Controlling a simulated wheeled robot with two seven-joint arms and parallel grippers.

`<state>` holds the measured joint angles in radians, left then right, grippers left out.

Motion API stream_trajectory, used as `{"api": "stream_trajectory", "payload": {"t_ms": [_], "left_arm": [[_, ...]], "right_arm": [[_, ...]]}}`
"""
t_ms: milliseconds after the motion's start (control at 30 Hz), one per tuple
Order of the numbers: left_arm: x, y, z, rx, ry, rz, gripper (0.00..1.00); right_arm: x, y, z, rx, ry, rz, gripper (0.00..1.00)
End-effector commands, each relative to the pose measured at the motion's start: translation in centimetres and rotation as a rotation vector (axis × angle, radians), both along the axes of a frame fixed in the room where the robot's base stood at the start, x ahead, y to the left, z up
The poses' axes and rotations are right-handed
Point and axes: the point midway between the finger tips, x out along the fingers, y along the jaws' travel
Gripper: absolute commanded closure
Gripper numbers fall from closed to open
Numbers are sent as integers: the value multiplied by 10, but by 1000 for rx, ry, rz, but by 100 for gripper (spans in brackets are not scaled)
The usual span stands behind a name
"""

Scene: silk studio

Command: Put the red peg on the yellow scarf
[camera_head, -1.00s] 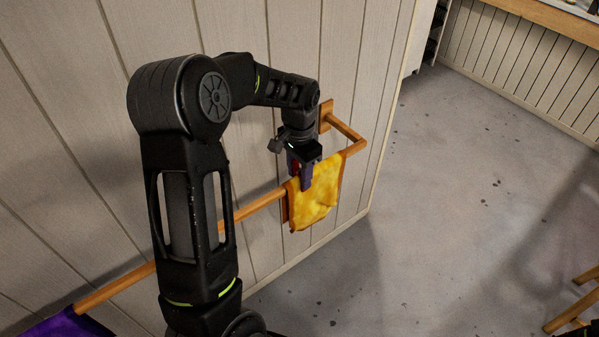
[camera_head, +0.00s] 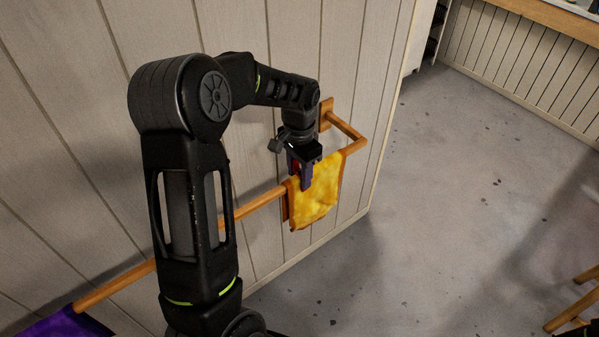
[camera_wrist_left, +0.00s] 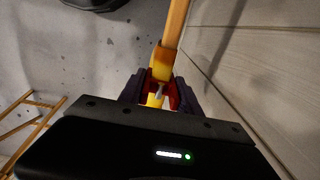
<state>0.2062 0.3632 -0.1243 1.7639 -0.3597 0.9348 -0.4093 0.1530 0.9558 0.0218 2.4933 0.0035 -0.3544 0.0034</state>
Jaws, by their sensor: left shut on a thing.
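The yellow scarf (camera_head: 322,203) hangs over the wooden rail near its far end, by the wall. My left gripper (camera_head: 301,178) is right at the scarf's top, pointing down, its fingers shut on the red peg (camera_head: 295,167). The fingers hide most of the peg in the head view. In the left wrist view the red peg (camera_wrist_left: 173,96) shows between the dark fingers of my left gripper (camera_wrist_left: 160,92). It is at the rail, with yellow scarf cloth (camera_wrist_left: 160,66) right by it. I cannot tell whether the peg grips the cloth. My right gripper is not in view.
The wooden rail (camera_head: 258,204) runs along the panelled wall (camera_head: 60,130) and ends in a bracket (camera_head: 326,113). A purple cloth (camera_head: 62,324) hangs at its near left end. A wooden stool (camera_head: 575,310) stands at the lower right. The grey floor between is open.

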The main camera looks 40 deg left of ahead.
Motion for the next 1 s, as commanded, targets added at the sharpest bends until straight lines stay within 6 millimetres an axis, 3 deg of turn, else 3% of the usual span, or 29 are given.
{"api": "stream_trajectory", "payload": {"t_ms": [267,300,567,1000], "left_arm": [[0,0,0,0,0,0,98],[0,0,0,0,0,0,57],[0,0,0,0,0,0,36],[0,0,8,1,-1,0,34]], "right_arm": [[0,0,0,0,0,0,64],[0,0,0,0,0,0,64],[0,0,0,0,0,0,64],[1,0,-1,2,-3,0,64]]}}
